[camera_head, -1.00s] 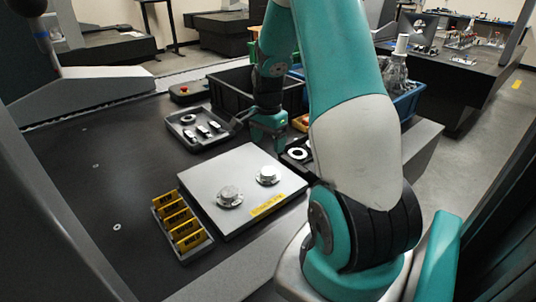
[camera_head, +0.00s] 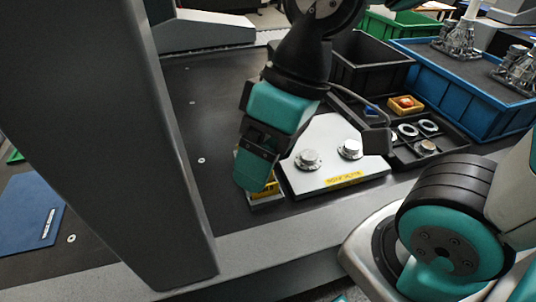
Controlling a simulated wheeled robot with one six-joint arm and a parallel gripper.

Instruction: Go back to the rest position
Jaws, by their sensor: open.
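My gripper (camera_head: 262,165) is in the middle of the head view, pointing down, with teal and black parts. It hangs in front of the yellow-slotted rack (camera_head: 265,188) and hides most of it. The gap between its fingers is hard to make out from this side, and no held object shows. My arm comes in from the upper right, with its base at the lower right.
A light grey plate (camera_head: 330,150) bears two silver round parts (camera_head: 308,159). To its right are a dark tray (camera_head: 455,145) with rings, a black bin (camera_head: 365,62) and a blue crate (camera_head: 455,95). A thick dark column (camera_head: 120,140) stands at left. The table between is clear.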

